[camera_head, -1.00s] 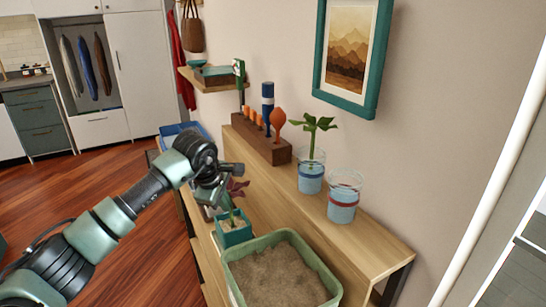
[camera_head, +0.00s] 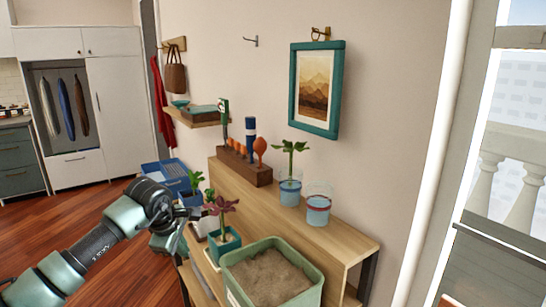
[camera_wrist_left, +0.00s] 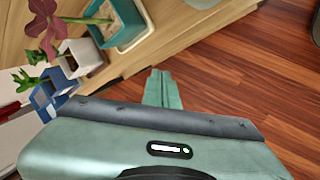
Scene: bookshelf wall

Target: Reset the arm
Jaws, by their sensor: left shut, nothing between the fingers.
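My left arm comes in from the left in the head view, and its gripper (camera_head: 168,243) hangs to the left of the shelf, over the wooden floor. In the left wrist view the two green fingers (camera_wrist_left: 162,88) are together with nothing between them. They point over the floor, apart from the potted plants. The row of plants stands beside the gripper on the shelf. My right gripper is not in view.
A green tub of soil (camera_head: 268,278) stands at the shelf's near end, with a red-leaved plant in a teal pot (camera_head: 222,245) behind it. Two glass cups (camera_head: 318,205) and a wooden tool block (camera_head: 240,168) are on the upper shelf. Floor (camera_head: 110,232) on the left is clear.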

